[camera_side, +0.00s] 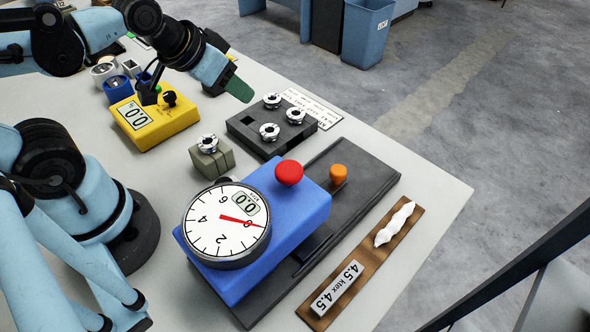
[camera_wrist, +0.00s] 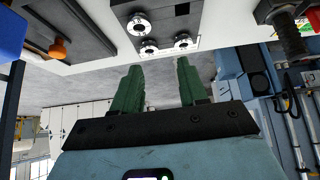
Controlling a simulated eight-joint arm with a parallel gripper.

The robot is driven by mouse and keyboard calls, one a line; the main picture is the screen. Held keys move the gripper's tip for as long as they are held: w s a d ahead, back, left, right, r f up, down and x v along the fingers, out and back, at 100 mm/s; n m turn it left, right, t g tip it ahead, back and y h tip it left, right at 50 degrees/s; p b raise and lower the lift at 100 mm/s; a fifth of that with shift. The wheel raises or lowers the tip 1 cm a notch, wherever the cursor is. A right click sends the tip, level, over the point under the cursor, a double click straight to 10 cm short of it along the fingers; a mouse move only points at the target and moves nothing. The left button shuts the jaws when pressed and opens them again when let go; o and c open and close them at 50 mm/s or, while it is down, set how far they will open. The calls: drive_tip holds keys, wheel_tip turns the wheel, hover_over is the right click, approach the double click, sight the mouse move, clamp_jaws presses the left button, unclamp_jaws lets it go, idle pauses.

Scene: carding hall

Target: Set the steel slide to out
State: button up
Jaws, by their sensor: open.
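A blue gauge body (camera_side: 290,232) with a white round dial and a red knob (camera_side: 289,172) stands on a long dark grey base (camera_side: 352,182). An orange knob (camera_side: 338,174) stands upright on this base, beside the body at its far right. It also shows at the upper left in the wrist view (camera_wrist: 58,48). I cannot tell for sure which part is the steel slide; no marking for out is legible. My gripper (camera_side: 240,88) is open and empty, above and left of the ring tray, apart from the gauge. Both green fingers show in the wrist view (camera_wrist: 159,68).
A dark tray (camera_side: 243,130) holds several steel rings. A grey block (camera_side: 222,158) bears another ring. A yellow meter (camera_side: 160,121) stands further left. A wooden board (camera_side: 370,258) with a white fibre piece and a "4.5 ktex" label lies right of the base.

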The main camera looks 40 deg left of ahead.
drive_tip(key=shift+o, duration=1.3)
drive_tip(key=shift+w+d, duration=0.1)
drive_tip(key=shift+d, duration=0.05)
wheel_tip(320, 180, up, 3)
drive_tip(key=m+g, duration=0.3)
drive_tip(key=g, duration=0.4)
hover_over(337, 170)
wheel_tip(337, 170, down, 12)
drive_tip(key=shift+f, duration=0.1)
clamp_jaws()
